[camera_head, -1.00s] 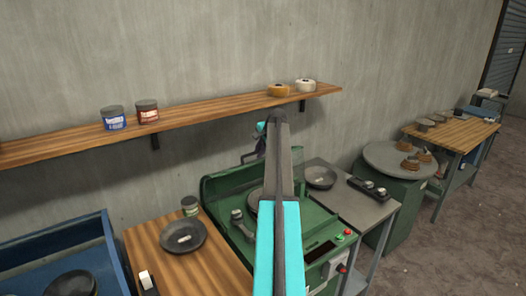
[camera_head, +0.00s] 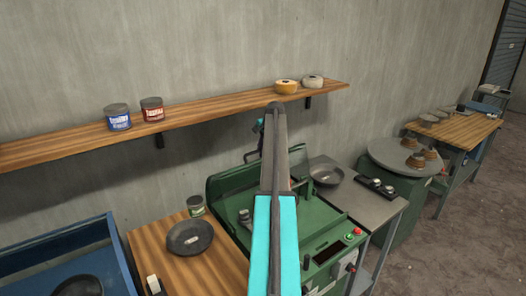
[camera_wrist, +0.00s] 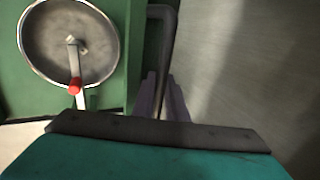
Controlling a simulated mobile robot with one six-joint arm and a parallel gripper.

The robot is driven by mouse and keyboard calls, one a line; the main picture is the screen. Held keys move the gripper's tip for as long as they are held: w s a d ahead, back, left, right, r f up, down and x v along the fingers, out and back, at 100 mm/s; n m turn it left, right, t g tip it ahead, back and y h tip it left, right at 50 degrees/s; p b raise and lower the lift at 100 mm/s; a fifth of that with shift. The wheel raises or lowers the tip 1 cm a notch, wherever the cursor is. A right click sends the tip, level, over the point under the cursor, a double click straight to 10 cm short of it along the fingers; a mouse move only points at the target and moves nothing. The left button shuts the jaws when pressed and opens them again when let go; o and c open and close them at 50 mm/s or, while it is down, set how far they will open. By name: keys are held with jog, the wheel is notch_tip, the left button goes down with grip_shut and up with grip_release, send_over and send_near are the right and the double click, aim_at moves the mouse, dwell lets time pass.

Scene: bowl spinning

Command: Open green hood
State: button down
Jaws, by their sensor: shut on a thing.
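The green machine (camera_head: 325,232) stands below the shelf, partly hidden by my arm. Its green back and side panels (camera_head: 228,184) rise at the left; I cannot tell how far the hood is raised. In the wrist view, a dark bent handle bar (camera_wrist: 163,40) runs down between the fingers of my gripper (camera_wrist: 164,100), which is shut on it. A round metal bowl (camera_wrist: 68,42) with a red-tipped lever (camera_wrist: 75,86) sits on the green surface to the left of the handle. In the head view my gripper is mostly hidden behind my arm.
A wooden shelf (camera_head: 200,112) with cans and small round items runs along the wall. A wooden worktop (camera_head: 185,265) with a dark bowl (camera_head: 190,237) is at the left. A grey side table (camera_head: 378,212) with a dark pan (camera_head: 326,175) is at the right.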

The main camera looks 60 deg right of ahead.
jog(key=c, duration=1.8)
grip_release()
jog(key=shift+w+a, duration=0.1)
jog(key=shift+a, duration=0.25)
jog(key=shift+o, duration=0.2)
jog(key=shift+d+f, duration=0.1)
jog(key=shift+s+d, duration=0.1)
jog(key=shift+s, duration=0.25)
jog(key=shift+s+r+b, duration=0.3)
jog(key=shift+r+b, duration=0.2)
jog(key=shift+r, duration=0.15)
jog(key=w+b+v, duration=0.1)
jog(key=b+v, duration=0.3)
jog(key=v, duration=0.8)
jog(key=shift+s+a+r, duration=0.15)
jog(key=shift+a+r, duration=0.15)
jog(key=shift+r, duration=0.1)
jog(key=shift+s, duration=0.1)
